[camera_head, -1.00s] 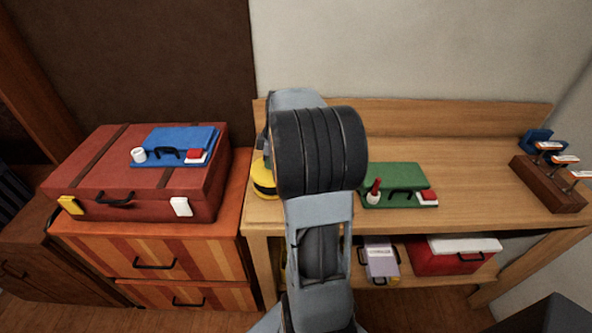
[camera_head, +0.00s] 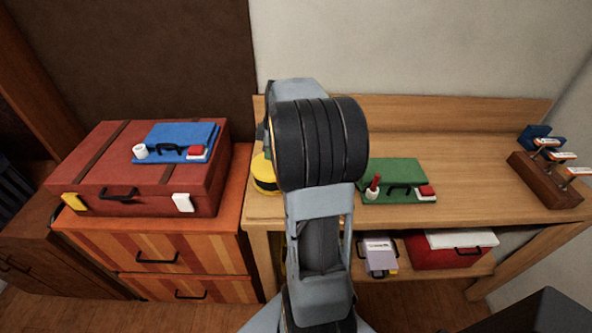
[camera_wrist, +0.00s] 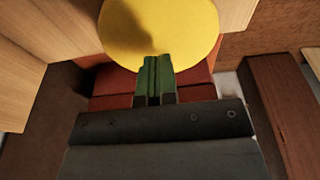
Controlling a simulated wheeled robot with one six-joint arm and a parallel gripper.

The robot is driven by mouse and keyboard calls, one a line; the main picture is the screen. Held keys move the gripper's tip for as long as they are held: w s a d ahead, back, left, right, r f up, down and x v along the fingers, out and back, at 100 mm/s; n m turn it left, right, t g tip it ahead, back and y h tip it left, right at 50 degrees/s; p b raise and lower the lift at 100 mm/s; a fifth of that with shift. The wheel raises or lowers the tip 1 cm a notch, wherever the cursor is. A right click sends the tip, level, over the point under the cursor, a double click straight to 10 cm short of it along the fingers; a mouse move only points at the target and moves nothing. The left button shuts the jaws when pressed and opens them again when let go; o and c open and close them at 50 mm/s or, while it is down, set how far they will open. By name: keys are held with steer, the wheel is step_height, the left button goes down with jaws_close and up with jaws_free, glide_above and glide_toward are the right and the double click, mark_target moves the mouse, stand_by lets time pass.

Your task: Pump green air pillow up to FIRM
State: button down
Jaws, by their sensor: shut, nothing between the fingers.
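The green air pillow (camera_head: 392,172) lies flat on the wooden bench, right of my arm in the head view. It has a black handle, a white valve holding a red piece (camera_head: 374,186), and a red-and-white tab (camera_head: 426,192). A yellow round thing with a black band (camera_head: 264,174) stands at the bench's left end, partly hidden by my arm. In the wrist view a yellow disc (camera_wrist: 160,25) fills the top, just beyond my gripper (camera_wrist: 157,62). The gripper's green fingers are together and empty; I cannot tell if they touch the disc. The head view hides the gripper behind my arm.
A red suitcase (camera_head: 100,165) bearing a blue pillow (camera_head: 190,137) stands on a striped drawer chest (camera_head: 210,232) at left. A wooden block with labelled tools (camera_head: 545,180) stands at the bench's right. A grey-lilac box (camera_head: 379,258) and a red case (camera_head: 440,254) are on the shelf below.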

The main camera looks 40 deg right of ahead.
mark_target(272, 164)
steer(key=shift+f+b, duration=1.5)
steer(key=shift+f, duration=0.5)
steer(key=shift+f+b, duration=0.55)
steer(key=shift+f, duration=0.15)
steer(key=shift+r+p, duration=2.1)
steer(key=shift+r, duration=0.7)
steer(key=shift+f, duration=0.15)
